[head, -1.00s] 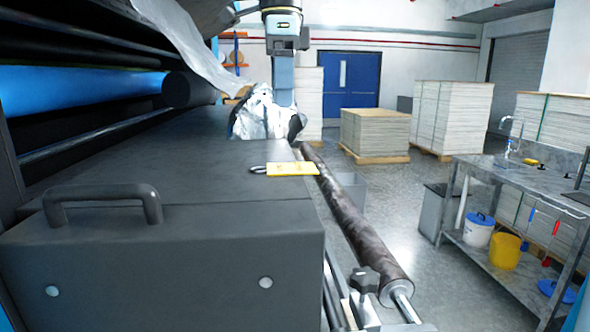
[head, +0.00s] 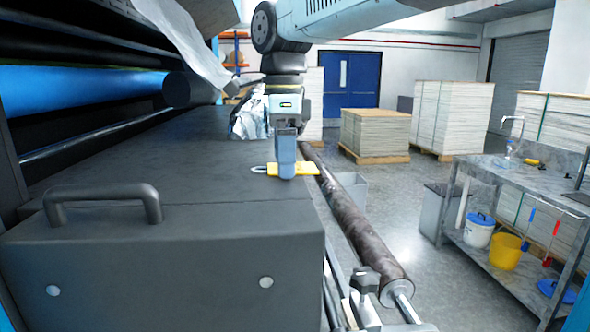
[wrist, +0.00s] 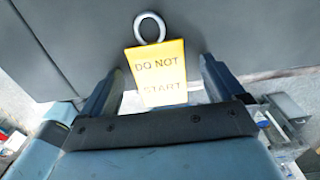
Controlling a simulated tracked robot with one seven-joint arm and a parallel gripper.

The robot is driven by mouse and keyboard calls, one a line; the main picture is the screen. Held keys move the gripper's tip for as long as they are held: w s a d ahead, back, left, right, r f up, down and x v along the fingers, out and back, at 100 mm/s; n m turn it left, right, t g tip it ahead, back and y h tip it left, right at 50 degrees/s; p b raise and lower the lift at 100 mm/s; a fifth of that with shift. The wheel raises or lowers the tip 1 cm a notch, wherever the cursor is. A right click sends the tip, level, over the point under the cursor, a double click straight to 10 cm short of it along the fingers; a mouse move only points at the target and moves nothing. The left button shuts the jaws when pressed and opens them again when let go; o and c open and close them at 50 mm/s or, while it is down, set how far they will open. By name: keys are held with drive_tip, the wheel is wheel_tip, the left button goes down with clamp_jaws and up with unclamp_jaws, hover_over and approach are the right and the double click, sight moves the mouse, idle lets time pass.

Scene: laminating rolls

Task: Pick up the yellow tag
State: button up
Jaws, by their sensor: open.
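The yellow tag (head: 305,169) lies flat on the dark machine cover (head: 150,240), near its right edge. In the wrist view the tag (wrist: 160,70) reads "DO NOT START" and has a grey ring (wrist: 150,27) at its far end. My gripper (head: 286,176) points down over the tag and hides its middle in the head view. In the wrist view my gripper (wrist: 158,78) is open, with one finger on each side of the tag's lower part. I cannot tell whether the fingertips touch the cover.
A crumpled silvery wrap (head: 248,118) lies on the cover behind my gripper. A dark roller (head: 355,225) runs along the cover's right side. A black handle (head: 103,193) rises at the front left. A workbench (head: 520,185) stands to the right.

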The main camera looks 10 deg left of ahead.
drive_tip(key=shift+f, duration=0.1)
idle(0.3)
drive_tip(key=c, duration=1.1)
drive_tip(key=shift+r, duration=0.45)
wheel_tip(320, 180, up, 3)
drive_tip(key=shift+f, duration=0.15)
drive_tip(key=s+d+r, duration=0.1)
drive_tip(key=s+r, duration=0.2)
drive_tip(key=s, duration=0.1)
drive_tip(key=s+d+r, duration=0.1)
drive_tip(key=s+r, duration=0.2)
drive_tip(key=s, duration=0.2)
drive_tip(key=s+d+r, duration=0.1)
drive_tip(key=s+r, duration=0.2)
drive_tip(key=s, duration=0.1)
drive_tip(key=shift+s+d+r, duration=0.2)
drive_tip(key=shift+s+d, duration=0.05)
drive_tip(key=shift+s, duration=0.05)
